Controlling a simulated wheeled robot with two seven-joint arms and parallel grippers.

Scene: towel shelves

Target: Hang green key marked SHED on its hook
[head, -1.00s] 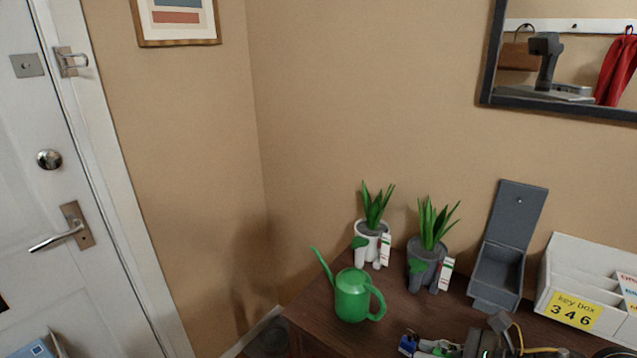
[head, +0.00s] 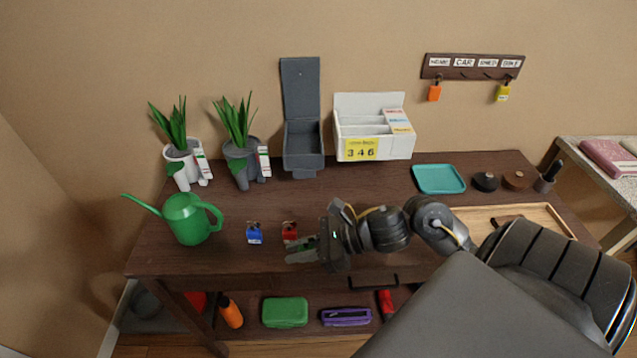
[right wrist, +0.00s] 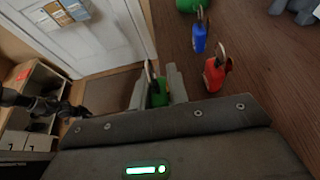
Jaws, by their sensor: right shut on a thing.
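My right gripper (head: 303,252) is low over the left part of the dark table. In the right wrist view its fingers (right wrist: 158,88) are shut on a green key tag (right wrist: 157,97) with a metal ring or key above it; no lettering is readable. The key rack (head: 473,67) is on the wall at the upper right, with labels that seem to read HOME, CAR, SHED and BIKE. An orange tag hangs under HOME and a yellow one under BIKE. The SHED hook (head: 489,75) looks empty. A dark arm, probably my left, shows in the right wrist view; its jaws are unclear.
A blue-tagged key (head: 254,234) and a red-tagged key (head: 289,231) are beside the right gripper. A green watering can (head: 188,219), two plants, a grey box (head: 303,150) and a white organizer (head: 371,147) stand left and behind. A teal tray (head: 438,179) is below the rack.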

